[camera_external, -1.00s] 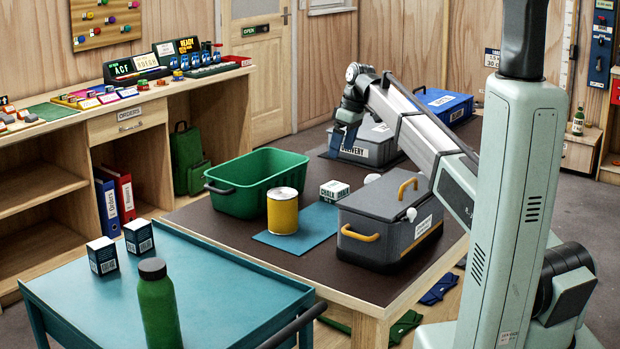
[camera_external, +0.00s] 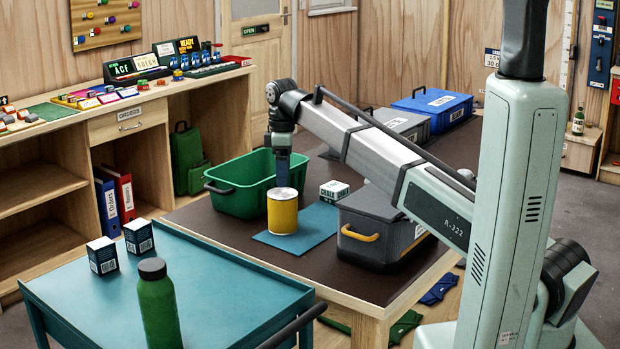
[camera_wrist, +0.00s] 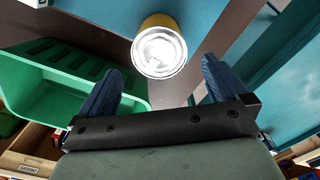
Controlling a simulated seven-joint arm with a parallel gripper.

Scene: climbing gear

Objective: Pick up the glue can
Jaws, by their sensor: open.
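The glue can (camera_external: 283,213) is a yellow cylinder with a pale metal top. It stands upright on a blue mat (camera_external: 312,238) on the dark table. In the wrist view the can (camera_wrist: 160,50) shows its bright round lid, ahead of and between the two blue fingers. My gripper (camera_external: 281,180) is above the can in the external view, pointing down, with its tips just over or behind the lid; the exact gap cannot be told. The wrist view shows my gripper (camera_wrist: 160,80) open and empty, its fingers wide apart.
A green bin (camera_external: 240,186) stands close to the can on the left. A small white and green box (camera_external: 334,191) and a grey case (camera_external: 380,235) are on its right. A teal cart (camera_external: 200,290) with a green bottle (camera_external: 158,305) is in front.

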